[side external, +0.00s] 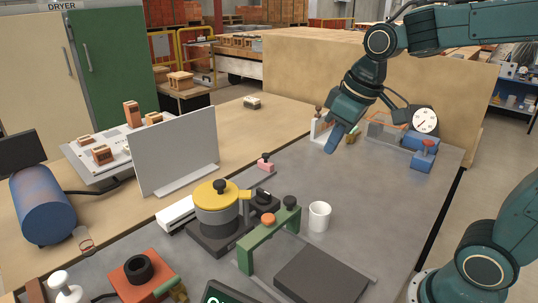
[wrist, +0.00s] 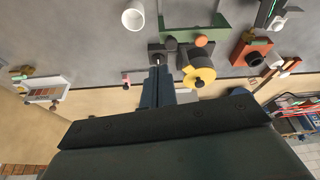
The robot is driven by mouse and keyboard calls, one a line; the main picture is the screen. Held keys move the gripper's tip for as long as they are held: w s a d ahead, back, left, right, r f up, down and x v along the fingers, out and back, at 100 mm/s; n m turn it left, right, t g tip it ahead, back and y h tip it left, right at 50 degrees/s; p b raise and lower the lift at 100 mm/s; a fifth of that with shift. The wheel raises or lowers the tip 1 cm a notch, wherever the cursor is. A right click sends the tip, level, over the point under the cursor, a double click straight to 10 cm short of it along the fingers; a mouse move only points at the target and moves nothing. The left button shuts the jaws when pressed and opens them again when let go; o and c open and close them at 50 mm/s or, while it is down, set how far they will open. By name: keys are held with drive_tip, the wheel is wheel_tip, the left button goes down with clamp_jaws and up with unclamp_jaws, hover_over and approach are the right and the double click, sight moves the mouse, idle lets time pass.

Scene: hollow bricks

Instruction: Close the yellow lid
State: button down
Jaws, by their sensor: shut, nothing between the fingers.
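The yellow lid (side external: 207,195) lies over the top of a grey pot (side external: 216,218), with a black knob on top and a yellow tab at its right. Whether its rim sits fully flush cannot be told. In the wrist view the lid (wrist: 205,75) shows as a yellow disc right of my fingers, with the pot partly hidden behind it. My gripper (side external: 333,141) is shut and empty, high above the back of the grey table, well to the right of the lid. Its closed fingers (wrist: 158,68) also show in the wrist view.
A green stand (side external: 262,240) and a white cup (side external: 319,217) stand right of the pot. A grey upright panel (side external: 178,152) stands behind it at left. A pink block (side external: 265,162) lies behind the pot. A blue device (side external: 421,160) with a gauge nearby is at far right.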

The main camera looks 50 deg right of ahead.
drive_tip(key=shift+s, duration=0.15)
drive_tip(key=w+a+r+n+y, duration=0.1)
drive_tip(key=w+y, duration=0.1)
drive_tip(key=w, duration=0.6)
drive_tip(key=w+a+r+y, duration=0.1)
drive_tip(key=w, duration=0.7)
drive_tip(key=w+d+f+n+g+y, duration=0.2)
drive_tip(key=w+d+f, duration=0.2)
drive_tip(key=w, duration=0.5)
wheel_tip(320, 180, down, 2)
drive_tip(key=shift+w+d+f+n+y, duration=0.2)
drive_tip(key=shift+w+n+y, duration=0.1)
drive_tip(key=shift+y, duration=0.1)
drive_tip(key=s+a+r+x, duration=0.1)
drive_tip(key=s+a+x, duration=0.1)
drive_tip(key=x, duration=1)
drive_tip(key=shift+a+f, duration=0.2)
drive_tip(key=shift+f, duration=0.1)
